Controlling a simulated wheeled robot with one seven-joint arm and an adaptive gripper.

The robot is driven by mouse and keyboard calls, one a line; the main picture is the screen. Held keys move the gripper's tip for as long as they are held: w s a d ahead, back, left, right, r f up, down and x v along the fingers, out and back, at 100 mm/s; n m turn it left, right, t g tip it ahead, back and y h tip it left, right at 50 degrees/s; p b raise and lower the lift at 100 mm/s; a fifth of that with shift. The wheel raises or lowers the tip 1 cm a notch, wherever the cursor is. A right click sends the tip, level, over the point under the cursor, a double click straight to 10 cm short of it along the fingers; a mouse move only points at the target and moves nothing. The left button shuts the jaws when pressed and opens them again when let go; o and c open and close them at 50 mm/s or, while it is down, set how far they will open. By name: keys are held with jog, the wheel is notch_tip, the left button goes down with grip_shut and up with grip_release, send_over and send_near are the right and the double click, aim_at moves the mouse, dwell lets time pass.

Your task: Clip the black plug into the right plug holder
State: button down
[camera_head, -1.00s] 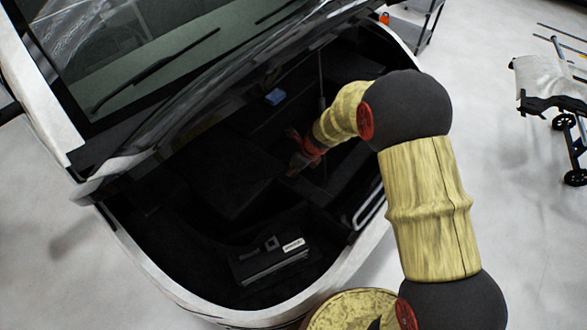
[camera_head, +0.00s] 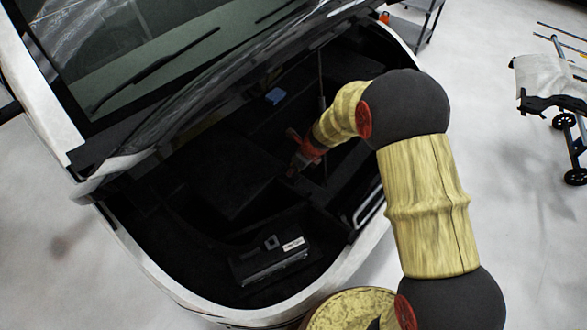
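My gripper (camera_head: 294,170) is at the end of my yellow-sleeved arm, low inside the dark front compartment of the car (camera_head: 225,185). It is small and dim in this view, with red parts around its wrist. I cannot see whether its fingers are open or shut, or whether they hold anything. I cannot make out the black plug or the right plug holder against the black lining. A dark box with a pale label (camera_head: 268,262) lies near the front of the compartment, apart from my gripper.
A small blue item (camera_head: 275,96) lies at the back of the compartment. A wheeled cart (camera_head: 552,90) stands at right on open floor.

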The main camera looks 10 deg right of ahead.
jog(key=shift+f, duration=0.85)
dwell(2.2)
jog(key=c, duration=1.6)
grip_release()
jog(key=shift+r, duration=0.1)
jog(key=v, duration=1.1)
jog(key=shift+s+d+r, duration=0.1)
jog(key=shift+d+r, duration=0.05)
jog(key=shift+r, duration=0.2)
